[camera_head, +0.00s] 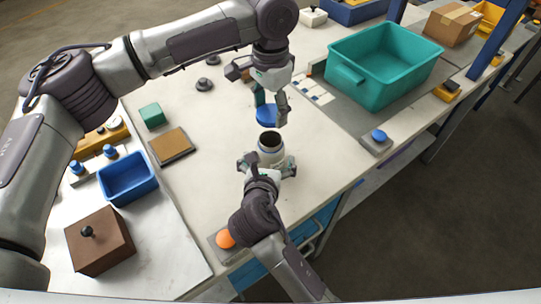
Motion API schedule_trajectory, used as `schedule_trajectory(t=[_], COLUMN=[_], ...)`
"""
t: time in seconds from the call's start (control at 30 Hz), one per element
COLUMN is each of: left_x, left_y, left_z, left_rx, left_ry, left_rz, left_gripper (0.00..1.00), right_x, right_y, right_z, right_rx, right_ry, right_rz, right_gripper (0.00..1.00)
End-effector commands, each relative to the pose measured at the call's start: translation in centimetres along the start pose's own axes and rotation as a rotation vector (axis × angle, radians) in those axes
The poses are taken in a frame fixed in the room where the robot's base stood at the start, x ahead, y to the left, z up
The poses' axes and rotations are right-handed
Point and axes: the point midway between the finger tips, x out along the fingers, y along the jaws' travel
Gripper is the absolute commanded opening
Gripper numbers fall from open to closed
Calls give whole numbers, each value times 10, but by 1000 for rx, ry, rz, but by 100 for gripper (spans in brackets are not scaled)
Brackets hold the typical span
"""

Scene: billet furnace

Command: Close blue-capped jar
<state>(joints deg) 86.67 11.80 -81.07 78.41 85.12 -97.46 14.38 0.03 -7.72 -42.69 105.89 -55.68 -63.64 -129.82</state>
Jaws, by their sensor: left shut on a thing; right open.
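A white jar (271,147) with a dark open mouth stands upright on the light worktable (205,185). A blue cap (267,115) is just beyond and above the jar in the picture, apart from its mouth. My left gripper (268,104) points down from above and is shut on the blue cap. My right gripper (267,168) is at the jar's near side, with its open fingers to the left and right of the jar. I cannot tell whether the fingers touch it.
A teal bin (345,72) stands at the back right. At left are a blue tray (127,193), a brown block with a knob (100,254), a green block (152,114) and a brown pad (172,146). An orange button (225,238) and a blue button (379,135) sit near the table edge.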

Motion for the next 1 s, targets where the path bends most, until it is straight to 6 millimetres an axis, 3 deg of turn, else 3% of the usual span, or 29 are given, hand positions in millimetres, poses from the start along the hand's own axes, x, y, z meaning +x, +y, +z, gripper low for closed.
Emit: schedule_trajectory(t=[0.1, 0.3, 0.7, 1.0], left_x=[0, 0, 0, 0], left_y=[0, 0, 0, 0], left_z=[0, 0, 0, 0], left_rx=[0, 0, 0, 0], left_ry=[0, 0, 0, 0], left_rz=[0, 0, 0, 0], left_gripper=[50, 50, 50, 50], right_x=[20, 41, 46, 46], right_y=[0, 0, 0, 0], right_z=[1, 0, 0, 0], right_rx=[2, 1, 2, 2], right_ry=[1, 1, 1, 1], right_rz=[0, 0, 1, 1], right_gripper=[100, 100, 100, 50])
